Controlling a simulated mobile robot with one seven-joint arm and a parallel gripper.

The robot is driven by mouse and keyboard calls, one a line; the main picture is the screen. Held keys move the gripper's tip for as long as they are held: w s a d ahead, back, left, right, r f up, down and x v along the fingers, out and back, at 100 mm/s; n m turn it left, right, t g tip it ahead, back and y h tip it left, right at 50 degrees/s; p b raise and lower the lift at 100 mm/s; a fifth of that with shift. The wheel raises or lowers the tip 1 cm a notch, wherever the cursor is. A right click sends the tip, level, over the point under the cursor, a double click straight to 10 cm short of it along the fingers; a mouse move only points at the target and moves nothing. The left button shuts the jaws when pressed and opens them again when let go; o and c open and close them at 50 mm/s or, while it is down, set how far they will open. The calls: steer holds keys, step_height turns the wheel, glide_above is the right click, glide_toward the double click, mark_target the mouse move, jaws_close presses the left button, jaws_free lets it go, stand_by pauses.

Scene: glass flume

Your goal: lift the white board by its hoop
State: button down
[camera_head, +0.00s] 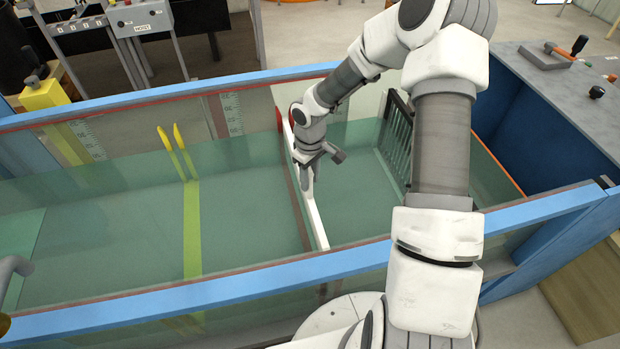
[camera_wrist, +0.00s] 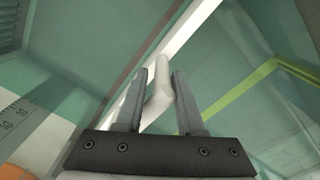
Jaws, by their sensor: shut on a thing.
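The white board (camera_head: 319,228) stands across the glass flume, its top edge showing as a white strip from the far wall to the near wall. In the wrist view the board's white edge (camera_wrist: 192,27) runs diagonally behind the fingers. My gripper (camera_head: 307,186) points down at the middle of the board's top edge. In the wrist view my gripper (camera_wrist: 158,92) has its two grey fingers on either side of the pale hoop (camera_wrist: 158,88), shut on it. The lower part of the board is hard to make out through the greenish water and glass.
Blue rails (camera_head: 190,296) edge the flume. A yellow-green frame with two yellow handles (camera_head: 178,136) stands left of the board. A dark barred rack (camera_head: 396,138) stands to the right. A grey control panel (camera_head: 570,80) is at the far right.

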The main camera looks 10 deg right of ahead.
mark_target(310, 170)
steer(key=shift+r+p, duration=2.1)
steer(key=shift+r, duration=1)
steer(key=shift+r+p, duration=2.1)
steer(key=shift+r, duration=3.4)
